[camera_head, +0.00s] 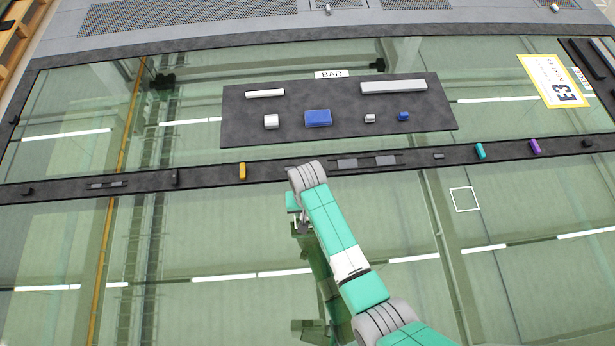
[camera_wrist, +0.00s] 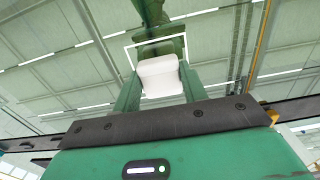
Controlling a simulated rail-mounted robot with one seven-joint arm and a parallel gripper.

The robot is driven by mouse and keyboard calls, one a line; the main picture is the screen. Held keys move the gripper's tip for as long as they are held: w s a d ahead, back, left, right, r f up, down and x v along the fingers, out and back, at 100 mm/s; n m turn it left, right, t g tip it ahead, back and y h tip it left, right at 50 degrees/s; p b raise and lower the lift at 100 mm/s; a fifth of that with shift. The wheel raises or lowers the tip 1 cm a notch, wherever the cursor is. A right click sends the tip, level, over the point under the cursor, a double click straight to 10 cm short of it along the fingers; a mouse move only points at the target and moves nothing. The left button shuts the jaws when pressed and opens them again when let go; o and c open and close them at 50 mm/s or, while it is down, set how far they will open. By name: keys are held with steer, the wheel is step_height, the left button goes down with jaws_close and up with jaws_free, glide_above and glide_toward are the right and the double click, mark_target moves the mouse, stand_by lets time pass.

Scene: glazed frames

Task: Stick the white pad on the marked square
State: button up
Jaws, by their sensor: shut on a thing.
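My gripper (camera_wrist: 160,86) is shut on the white pad (camera_wrist: 159,72), which sits between the two green fingers in the wrist view. A white square outline (camera_wrist: 153,40) shows on the glass beyond the pad, and the pad covers part of it. I cannot tell the gap between pad and glass.
A dark bar (camera_head: 210,174) crosses the glass, carrying an orange block (camera_head: 242,171), a teal block (camera_head: 480,151) and a purple block (camera_head: 535,146). Beyond it a dark mat (camera_head: 340,133) holds a blue block (camera_head: 318,117) and several white or grey pieces. The lower pane is mostly clear.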

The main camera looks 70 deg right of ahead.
steer(key=shift+f, duration=0.3)
stand_by(0.4)
steer(key=shift+f+b, duration=0.3)
steer(key=shift+f, duration=0.15)
stand_by(0.6)
steer(key=o, duration=0.9)
